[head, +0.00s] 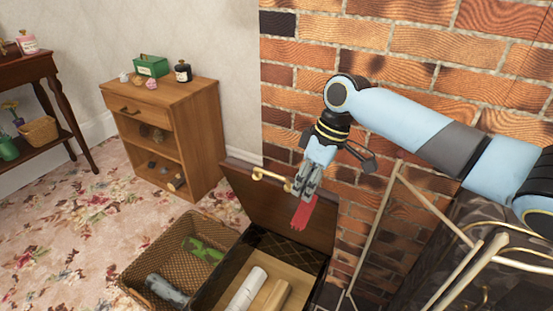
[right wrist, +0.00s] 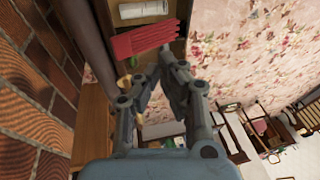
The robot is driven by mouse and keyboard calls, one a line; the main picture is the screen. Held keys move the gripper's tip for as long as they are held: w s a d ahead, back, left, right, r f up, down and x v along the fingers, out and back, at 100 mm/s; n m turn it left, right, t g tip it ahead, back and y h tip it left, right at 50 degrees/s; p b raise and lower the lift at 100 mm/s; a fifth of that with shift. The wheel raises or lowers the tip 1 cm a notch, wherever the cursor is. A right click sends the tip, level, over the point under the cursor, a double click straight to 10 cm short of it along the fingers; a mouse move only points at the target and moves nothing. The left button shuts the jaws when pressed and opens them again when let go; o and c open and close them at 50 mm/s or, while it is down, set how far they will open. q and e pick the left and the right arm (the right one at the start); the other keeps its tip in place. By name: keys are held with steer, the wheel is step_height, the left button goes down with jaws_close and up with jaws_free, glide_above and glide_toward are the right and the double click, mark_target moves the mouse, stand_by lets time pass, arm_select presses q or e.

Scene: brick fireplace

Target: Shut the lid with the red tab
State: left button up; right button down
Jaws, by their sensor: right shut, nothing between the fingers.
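A wooden chest lid (head: 283,215) stands open, tilted up by the brick wall. The open chest (head: 215,283) below has a dark patterned lining. My right gripper (head: 302,190) is shut and empty, pointing down just above the red tab; in the right wrist view its fingertips (right wrist: 160,62) come together near the tab. I cannot tell whether they touch it. My left gripper is not in view.
A white roll (head: 247,290) and a wooden piece (head: 276,298) lie in the chest. A wicker basket (head: 190,226) stands left of it. A brass handle (head: 270,177) is by the lid's top edge. A metal frame (head: 375,235) stands at right, a wooden cabinet (head: 203,135) behind.

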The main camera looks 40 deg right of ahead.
steer(key=w+d+r+y, duration=0.2)
steer(key=w+d+r, duration=0.4)
steer(key=w+r, duration=0.25)
steer(key=shift+n+t, duration=0.3)
steer(key=x, duration=0.3)
steer(key=b+x, duration=0.1)
steer(key=x, duration=0.2)
steer(key=b+x, duration=0.1)
steer(key=x, duration=0.2)
steer(key=shift+s, duration=0.25)
steer(key=shift+a, duration=0.15)
